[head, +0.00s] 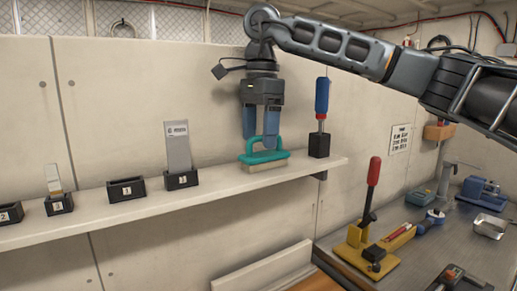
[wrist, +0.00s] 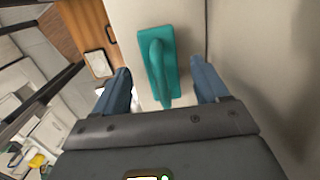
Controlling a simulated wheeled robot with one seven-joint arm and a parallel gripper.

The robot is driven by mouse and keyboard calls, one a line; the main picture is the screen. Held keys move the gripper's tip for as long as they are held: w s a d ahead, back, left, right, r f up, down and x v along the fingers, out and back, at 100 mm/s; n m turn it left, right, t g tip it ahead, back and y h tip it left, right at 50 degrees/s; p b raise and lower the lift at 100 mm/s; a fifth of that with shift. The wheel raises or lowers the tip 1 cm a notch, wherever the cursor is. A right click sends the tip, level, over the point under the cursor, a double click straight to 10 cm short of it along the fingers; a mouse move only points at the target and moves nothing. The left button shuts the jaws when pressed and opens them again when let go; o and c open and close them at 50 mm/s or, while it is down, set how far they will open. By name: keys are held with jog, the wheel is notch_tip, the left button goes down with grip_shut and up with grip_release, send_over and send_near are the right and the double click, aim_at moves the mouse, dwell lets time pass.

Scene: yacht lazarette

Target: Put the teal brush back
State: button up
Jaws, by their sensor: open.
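The teal brush (head: 265,151), with a looped handle and a pale underside, sits on the long white shelf (head: 222,190), right of the numbered holders. My gripper (head: 258,143) points down over it, with blue fingers apart at the handle. In the wrist view the teal brush (wrist: 161,68) lies between the two fingertips, with a gap on each side. Another black holder marked 2 (head: 9,213), at the left picture edge, looks empty.
A grey scraper (head: 178,145) and a small pale tool (head: 54,178) stand in black holders to the left. A blue-handled tool (head: 321,97) stands in a black block close to the right. Below right, a workbench (head: 420,250) carries a red-handled yellow tool (head: 372,180).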

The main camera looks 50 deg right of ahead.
jog(key=r, duration=0.4)
jog(key=r+b, duration=0.1)
jog(key=r, duration=0.3)
jog(key=shift+d+r, duration=0.2)
jog(key=shift+r, duration=0.05)
